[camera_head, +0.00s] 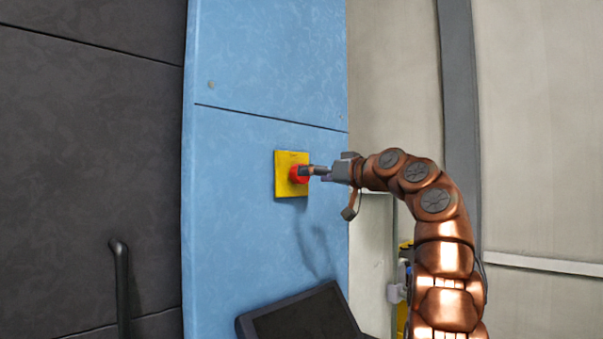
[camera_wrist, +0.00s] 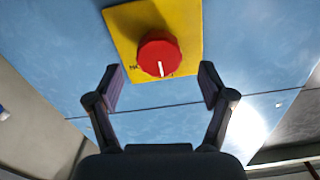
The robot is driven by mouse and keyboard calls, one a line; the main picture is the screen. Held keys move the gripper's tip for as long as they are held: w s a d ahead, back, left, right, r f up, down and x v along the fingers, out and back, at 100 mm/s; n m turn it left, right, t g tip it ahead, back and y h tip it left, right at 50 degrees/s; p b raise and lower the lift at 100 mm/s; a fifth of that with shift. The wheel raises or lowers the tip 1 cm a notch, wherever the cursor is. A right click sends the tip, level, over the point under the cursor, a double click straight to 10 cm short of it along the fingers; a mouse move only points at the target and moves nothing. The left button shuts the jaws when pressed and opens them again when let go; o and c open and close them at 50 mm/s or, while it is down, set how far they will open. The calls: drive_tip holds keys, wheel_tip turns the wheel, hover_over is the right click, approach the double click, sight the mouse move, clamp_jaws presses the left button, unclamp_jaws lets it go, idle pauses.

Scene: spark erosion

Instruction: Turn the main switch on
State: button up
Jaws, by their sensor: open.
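The main switch is a round red knob (camera_head: 299,174) on a square yellow plate (camera_head: 283,188) fixed to a blue panel. In the wrist view the knob (camera_wrist: 159,55) carries a white pointer mark at its lower edge, near dark lettering on the yellow plate (camera_wrist: 125,22) that I cannot fully read. My gripper (camera_head: 312,171) is at the knob in the head view. In the wrist view my gripper (camera_wrist: 161,87) is open, with one finger to each side of the plate's lower part and a gap between each finger and the knob. Whether the fingertips touch the plate is unclear.
The blue panel (camera_head: 240,220) is flat around the switch. A dark screen (camera_head: 303,318) sticks out below it. A black handle (camera_head: 121,285) stands on the dark door at left. Yellow and grey fittings (camera_head: 403,290) lie behind my arm at lower right.

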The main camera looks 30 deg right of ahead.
drive_tip(key=p+x, duration=0.1)
drive_tip(key=x, duration=0.4)
drive_tip(key=shift+p, duration=0.4)
drive_tip(key=shift+c, duration=0.2)
drive_tip(key=c, duration=1.1)
drive_tip(key=shift+c, duration=0.2)
